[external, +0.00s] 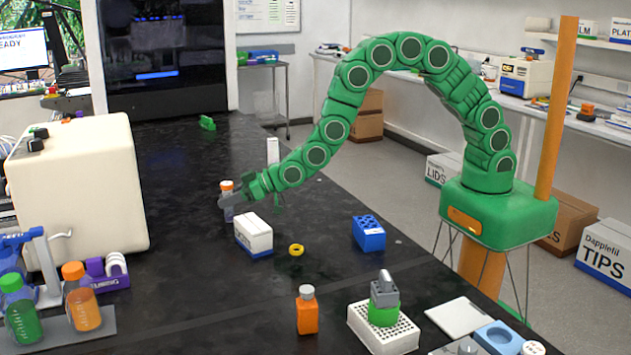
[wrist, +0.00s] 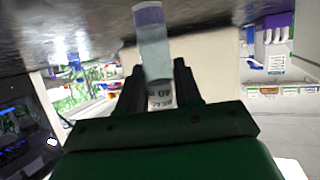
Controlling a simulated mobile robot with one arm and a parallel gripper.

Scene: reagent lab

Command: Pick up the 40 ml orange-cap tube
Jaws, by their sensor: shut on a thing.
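The orange-cap tube (external: 227,208) is at the end of my arm in the external view, roughly upright, with its orange cap on top and a pale body below. My gripper (external: 232,199) is shut on its body from the right. In the wrist view the tube (wrist: 154,48) is clear and bluish, between the two dark fingers of my gripper (wrist: 158,85). A label reading "40" shows near the fingers. The cap is hidden in the wrist view. I cannot tell whether its bottom touches the black bench (external: 190,275).
A small white box (external: 254,236) stands just right of the tube, with a yellow ring (external: 296,250) and a blue rack (external: 369,234) beyond. A large cream-coloured machine (external: 80,185) stands to the left. An orange bottle (external: 307,313) and a white rack (external: 386,336) are nearer the camera.

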